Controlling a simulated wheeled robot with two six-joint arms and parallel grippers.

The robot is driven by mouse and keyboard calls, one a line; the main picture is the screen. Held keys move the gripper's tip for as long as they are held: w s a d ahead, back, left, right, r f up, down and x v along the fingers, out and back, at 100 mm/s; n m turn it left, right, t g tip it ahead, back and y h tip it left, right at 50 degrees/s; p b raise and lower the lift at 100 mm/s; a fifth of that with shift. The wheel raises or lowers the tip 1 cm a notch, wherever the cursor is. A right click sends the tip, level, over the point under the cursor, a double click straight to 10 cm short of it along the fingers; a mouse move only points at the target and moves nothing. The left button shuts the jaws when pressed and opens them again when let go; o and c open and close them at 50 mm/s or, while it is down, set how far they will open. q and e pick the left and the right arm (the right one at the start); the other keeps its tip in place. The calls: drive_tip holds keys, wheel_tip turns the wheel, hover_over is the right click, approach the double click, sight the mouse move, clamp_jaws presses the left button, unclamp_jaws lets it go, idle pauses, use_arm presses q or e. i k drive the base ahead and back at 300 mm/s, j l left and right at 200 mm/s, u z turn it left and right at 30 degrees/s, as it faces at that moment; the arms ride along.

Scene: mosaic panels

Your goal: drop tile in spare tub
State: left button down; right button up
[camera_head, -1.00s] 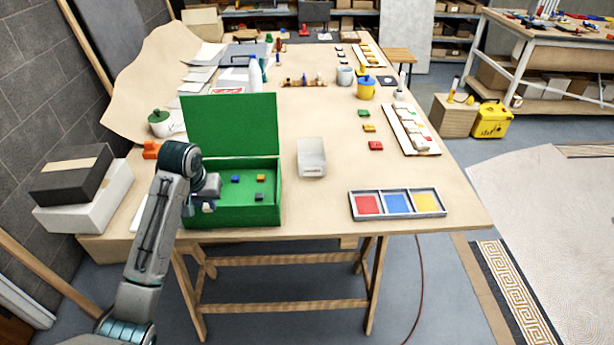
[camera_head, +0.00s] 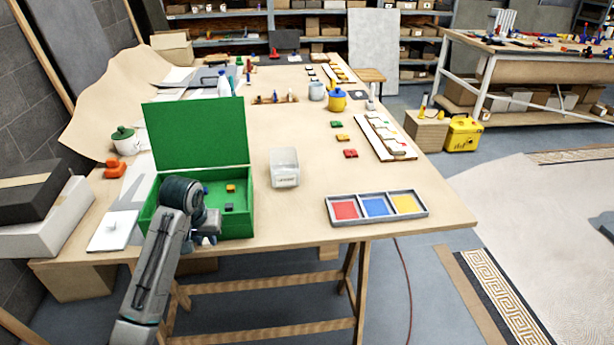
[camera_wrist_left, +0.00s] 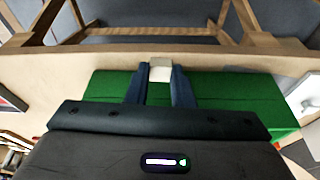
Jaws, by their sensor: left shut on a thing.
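My left gripper (camera_head: 206,240) shows at the front wall of the open green box (camera_head: 240,220), its arm covering the box's left part. In the left wrist view its two dark blue fingers (camera_wrist_left: 160,82) are shut on a small pale tile (camera_wrist_left: 160,72). The spare tub is likely the small whitish, see-through tub (camera_head: 284,178) on the table, right of the green box. I cannot see a label that settles this. My right gripper is not in view.
Several small tiles lie in the green box, among them a yellow one (camera_head: 231,188). A grey tray (camera_head: 379,219) with red, blue and yellow sections lies at the right front. A white board (camera_head: 112,232) lies left of the box. The table between box and tray is mostly clear.

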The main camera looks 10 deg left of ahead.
sight(285, 179)
drive_tip(key=i+l+z, duration=0.1)
drive_tip(key=z, duration=0.25)
drive_tip(key=i+l+z, duration=0.1)
drive_tip(key=z, duration=0.3)
drive_tip(key=i+z, duration=0.1)
drive_tip(key=z, duration=0.25)
drive_tip(key=i+z, duration=0.45)
drive_tip(key=i, duration=0.65)
drive_tip(key=i+u, duration=0.2)
drive_tip(key=u, duration=0.85)
